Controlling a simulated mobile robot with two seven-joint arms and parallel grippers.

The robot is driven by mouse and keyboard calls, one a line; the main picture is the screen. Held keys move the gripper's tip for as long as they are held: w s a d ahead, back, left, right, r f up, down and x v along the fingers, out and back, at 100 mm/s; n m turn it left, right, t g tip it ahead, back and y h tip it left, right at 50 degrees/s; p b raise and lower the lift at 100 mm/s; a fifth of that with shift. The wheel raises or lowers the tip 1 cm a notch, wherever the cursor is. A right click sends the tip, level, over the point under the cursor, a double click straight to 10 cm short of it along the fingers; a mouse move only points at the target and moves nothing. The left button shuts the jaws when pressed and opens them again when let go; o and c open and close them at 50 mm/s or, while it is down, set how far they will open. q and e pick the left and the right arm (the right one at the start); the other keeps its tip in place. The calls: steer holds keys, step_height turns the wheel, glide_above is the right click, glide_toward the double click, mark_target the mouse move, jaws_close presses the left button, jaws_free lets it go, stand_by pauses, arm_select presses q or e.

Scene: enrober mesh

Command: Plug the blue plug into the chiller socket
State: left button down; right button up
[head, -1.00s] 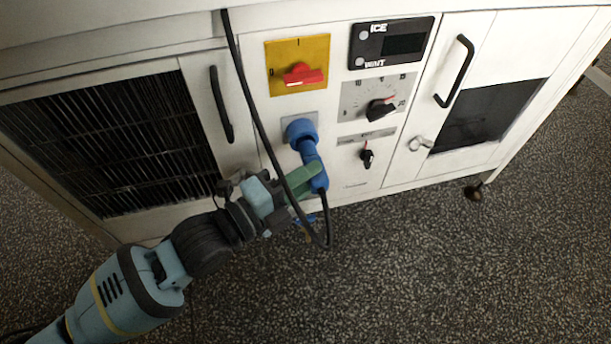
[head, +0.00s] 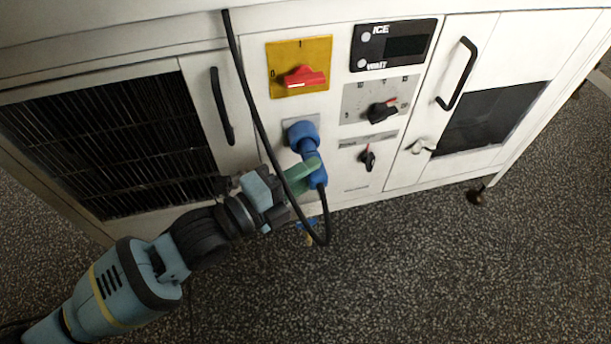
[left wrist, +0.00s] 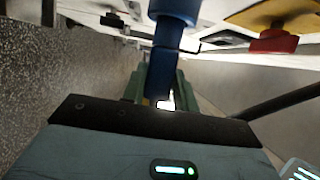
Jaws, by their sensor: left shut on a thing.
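The blue plug (head: 317,173) is held in front of the white chiller cabinet, its black cable hanging below. My left gripper (head: 308,172) is shut on the plug's body with its green fingers. The blue chiller socket (head: 301,133) sits on a grey plate under the yellow switch panel. The plug's upper end meets the lower opening of the socket in the head view; how deep it sits I cannot tell. In the left wrist view, the blue plug (left wrist: 163,75) stands between the green fingers, with a wider blue part (left wrist: 174,10) above it. My right gripper is not in view.
The black cable (head: 253,105) loops down from the cabinet top, passing close to my left gripper. A red rotary switch (head: 304,76), black knobs (head: 381,111), and door handles (head: 221,106) stick out from the front. Speckled floor (head: 420,265) is clear in front.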

arm_select(q)
steer(key=shift+w+a, duration=0.1)
steer(key=shift+w, duration=0.35)
steer(key=shift+w+a+b, duration=0.15)
steer(key=shift+w+b, duration=0.2)
steer(key=shift+w, duration=0.05)
steer(key=shift+w+a+r, duration=0.1)
steer(key=shift+w, duration=0.15)
steer(key=c, duration=1.5)
jaws_free()
steer(key=shift+c, duration=0.2)
steer(key=o, duration=0.5)
steer(key=shift+a, duration=0.1)
